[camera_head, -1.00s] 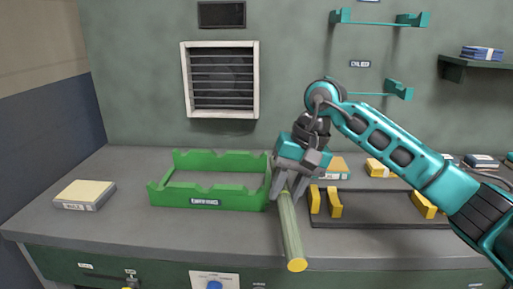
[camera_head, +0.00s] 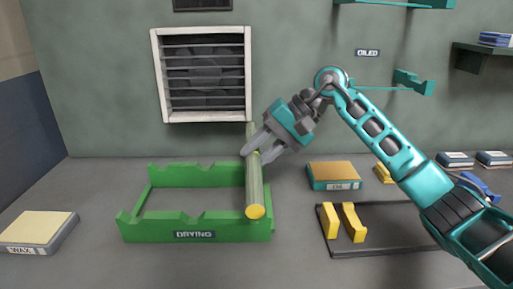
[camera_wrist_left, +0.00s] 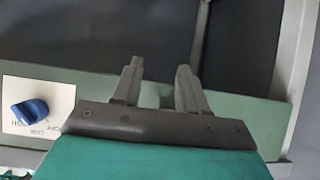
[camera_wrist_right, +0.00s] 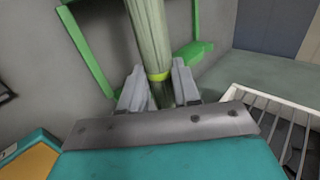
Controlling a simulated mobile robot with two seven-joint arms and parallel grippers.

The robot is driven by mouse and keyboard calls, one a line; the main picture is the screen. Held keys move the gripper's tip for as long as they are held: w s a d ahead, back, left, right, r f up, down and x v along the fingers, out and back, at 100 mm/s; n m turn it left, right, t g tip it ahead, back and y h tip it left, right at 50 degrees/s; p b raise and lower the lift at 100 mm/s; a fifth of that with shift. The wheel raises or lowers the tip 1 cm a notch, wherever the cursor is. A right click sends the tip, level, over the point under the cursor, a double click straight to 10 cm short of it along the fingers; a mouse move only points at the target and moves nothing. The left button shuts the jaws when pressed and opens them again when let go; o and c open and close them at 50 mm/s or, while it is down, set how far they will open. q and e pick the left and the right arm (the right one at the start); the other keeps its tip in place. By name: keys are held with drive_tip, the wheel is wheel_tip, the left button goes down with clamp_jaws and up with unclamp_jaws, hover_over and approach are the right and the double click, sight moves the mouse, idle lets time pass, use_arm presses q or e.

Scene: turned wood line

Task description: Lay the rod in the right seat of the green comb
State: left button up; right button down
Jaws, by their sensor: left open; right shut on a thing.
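The green comb (camera_head: 140,231), labelled DRYING, stands on the bench left of centre, with notched front and back rails. The pale green rod (camera_head: 255,190) with a yellow end points toward me over the comb's right end. My right gripper (camera_head: 256,152) is shut on the rod near its far part. In the right wrist view the rod (camera_wrist_right: 151,40) runs out from between the fingers over the green comb (camera_wrist_right: 90,55). I cannot tell whether the rod touches the seats. My left gripper (camera_wrist_left: 158,85) is open and empty, in front of the bench in the left wrist view.
A black-edged tray (camera_head: 390,248) with yellow blocks (camera_head: 354,222) lies right of the comb. An orange-topped box (camera_head: 336,175) stands behind it. A WAX box (camera_head: 36,230) sits at far left. A vent (camera_head: 204,75) is on the wall behind.

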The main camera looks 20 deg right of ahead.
wheel_tip(320, 180, down, 2)
drive_tip(key=shift+s+b, duration=0.1)
drive_tip(key=shift+b, duration=0.25)
wheel_tip(320, 180, down, 3)
drive_tip(key=shift+r+b, duration=0.1)
drive_tip(key=shift+b, duration=0.7)
drive_tip(key=shift+f+b, duration=0.5)
drive_tip(key=shift+b, duration=0.05)
drive_tip(key=shift+f, duration=0.15)
drive_tip(key=c, duration=1.1)
unclamp_jaws()
drive_tip(key=o, duration=0.3)
use_arm(q)
drive_tip(key=shift+w+d+f, duration=0.3)
drive_tip(key=shift+d+f, duration=0.45)
drive_tip(key=shift+f, duration=0.1)
use_arm(e)
drive_tip(key=shift+o, duration=0.3)
